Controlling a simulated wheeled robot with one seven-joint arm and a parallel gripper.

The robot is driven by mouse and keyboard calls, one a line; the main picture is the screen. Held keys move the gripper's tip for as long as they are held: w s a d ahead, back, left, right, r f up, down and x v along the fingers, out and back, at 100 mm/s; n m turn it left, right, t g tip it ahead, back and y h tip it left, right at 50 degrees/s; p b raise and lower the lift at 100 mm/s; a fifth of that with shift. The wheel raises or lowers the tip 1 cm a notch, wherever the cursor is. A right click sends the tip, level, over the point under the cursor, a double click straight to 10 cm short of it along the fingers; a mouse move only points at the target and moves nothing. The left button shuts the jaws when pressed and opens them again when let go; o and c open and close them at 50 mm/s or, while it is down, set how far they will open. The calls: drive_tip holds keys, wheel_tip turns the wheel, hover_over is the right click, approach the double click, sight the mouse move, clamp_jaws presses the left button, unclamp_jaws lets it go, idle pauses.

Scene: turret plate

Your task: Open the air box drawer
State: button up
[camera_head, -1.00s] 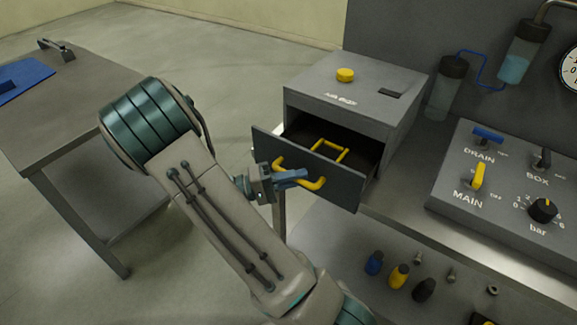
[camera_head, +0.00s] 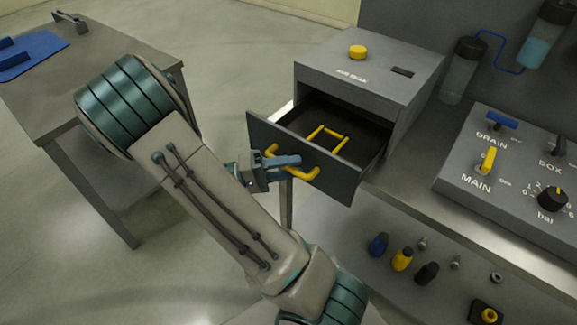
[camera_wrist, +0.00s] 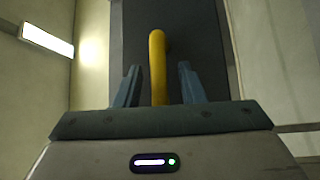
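The air box (camera_head: 345,82) is a grey cabinet with a yellow button on top. Its drawer (camera_head: 300,160) stands well out of the box, and a yellow wire frame (camera_head: 326,138) shows inside it. The yellow drawer handle (camera_head: 305,173) is on the front panel. My gripper (camera_head: 285,161) is at the handle's left part. In the wrist view the handle (camera_wrist: 158,70) runs between the two fingers of my gripper (camera_wrist: 160,85), with a visible gap on each side. The fingers look open around the handle.
A control panel (camera_head: 515,170) with drain, box, main and bar controls is at right. Several small fittings (camera_head: 403,258) lie on the shelf below. A metal table (camera_head: 95,90) with a blue mat (camera_head: 35,55) stands at left. The floor beyond is clear.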

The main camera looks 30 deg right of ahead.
drive_tip(key=shift+w+a, duration=0.1)
drive_tip(key=b+v, duration=0.2)
drive_tip(key=v, duration=1.1)
drive_tip(key=shift+a, duration=0.3)
drive_tip(key=shift+f, duration=0.1)
drive_tip(key=s+d+r+n+t+y, duration=0.1)
drive_tip(key=s+d+n+t+y, duration=0.2)
drive_tip(key=s+y, duration=0.5)
drive_tip(key=s+a+r+n+t+y, duration=0.2)
drive_tip(key=r+t+y, duration=0.3)
drive_tip(key=t+y, duration=0.3)
drive_tip(key=shift+s+a+n+y, duration=0.2)
drive_tip(key=shift+s+n+y, duration=0.3)
drive_tip(key=shift+n+y, duration=0.2)
drive_tip(key=shift+r, duration=0.15)
drive_tip(key=shift+a, duration=0.15)
